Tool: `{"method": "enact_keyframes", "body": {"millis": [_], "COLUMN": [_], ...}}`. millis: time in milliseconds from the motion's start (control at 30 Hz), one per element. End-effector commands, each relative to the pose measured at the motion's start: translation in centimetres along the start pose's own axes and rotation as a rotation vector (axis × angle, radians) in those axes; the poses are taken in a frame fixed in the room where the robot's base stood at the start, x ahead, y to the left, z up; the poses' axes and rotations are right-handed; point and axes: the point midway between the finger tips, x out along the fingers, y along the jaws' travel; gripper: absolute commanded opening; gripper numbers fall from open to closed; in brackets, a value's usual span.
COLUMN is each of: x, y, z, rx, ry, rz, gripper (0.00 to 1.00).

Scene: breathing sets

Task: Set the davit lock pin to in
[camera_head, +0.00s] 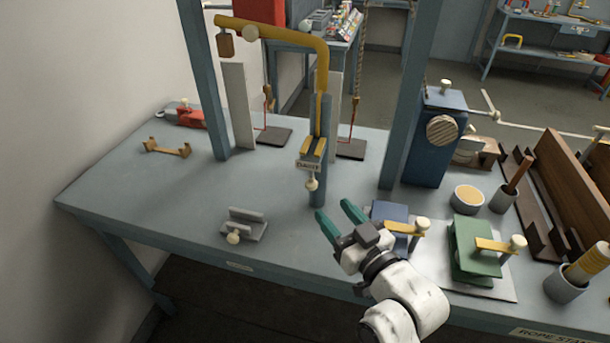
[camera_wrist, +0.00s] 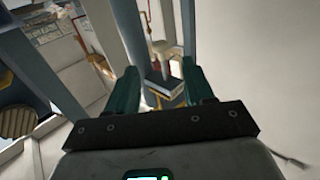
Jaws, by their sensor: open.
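The davit is a yellow arm (camera_head: 285,35) on a blue-grey post (camera_head: 317,190) at the middle of the bench. A small labelled plate (camera_head: 308,166) is on the post below yellow bands (camera_head: 313,147). A pale round knob (camera_head: 312,184), apparently the lock pin's, hangs just under the plate; how far the pin is in cannot be told. My gripper (camera_head: 334,211) has green fingers spread apart and empty, below and right of the knob, not touching it. In the wrist view, my gripper (camera_wrist: 160,68) frames part of the davit, with its yellow showing (camera_wrist: 180,98); the pin is unclear there.
A blue-grey upright (camera_head: 408,95) and a blue box with a crank (camera_head: 438,135) stand right of the davit. A blue block (camera_head: 388,213) and green block (camera_head: 472,250) with yellow levers are near my arm. A grey bracket (camera_head: 245,226) lies front left. The bench's left part is mostly clear.

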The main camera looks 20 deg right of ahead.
Motion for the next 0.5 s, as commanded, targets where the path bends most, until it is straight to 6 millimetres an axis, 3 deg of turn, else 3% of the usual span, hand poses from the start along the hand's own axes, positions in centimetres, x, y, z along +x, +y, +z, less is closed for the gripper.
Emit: {"method": "enact_keyframes", "body": {"millis": [500], "x": [8.4], "y": [0.0], "z": [-0.2], "rx": [0.0], "ry": [-0.001], "rz": [-0.001], "gripper": [0.52]}}
